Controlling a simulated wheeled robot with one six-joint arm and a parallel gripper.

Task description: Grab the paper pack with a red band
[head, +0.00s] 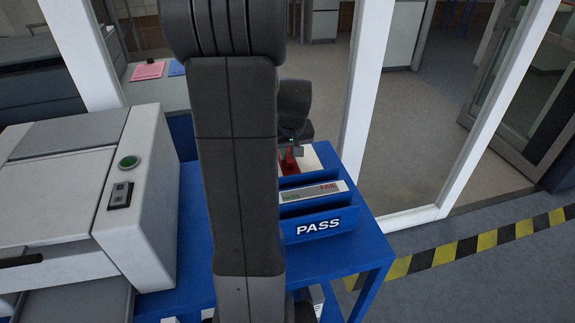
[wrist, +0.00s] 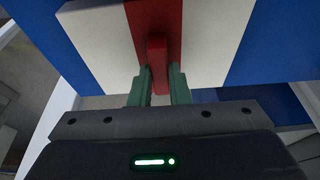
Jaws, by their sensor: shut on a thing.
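The paper pack (wrist: 199,42) is white with a red band (wrist: 153,15) across it, and it fills the top middle of the wrist view. In the head view the pack (head: 312,158) lies in the rear part of the blue holder, its red band partly hidden by my gripper. My gripper (wrist: 157,75) has its green fingers shut on a red tab standing out from the band. In the head view my gripper (head: 291,148) is above the pack, and my arm covers the area to its left.
The blue holder's front reads PASS (head: 318,226), with a strip (head: 313,192) marked PASS and FAIL behind it. A blue table (head: 368,243) carries it. A white machine (head: 70,180) with a green button stands at left. White frame posts (head: 360,110) rise close behind.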

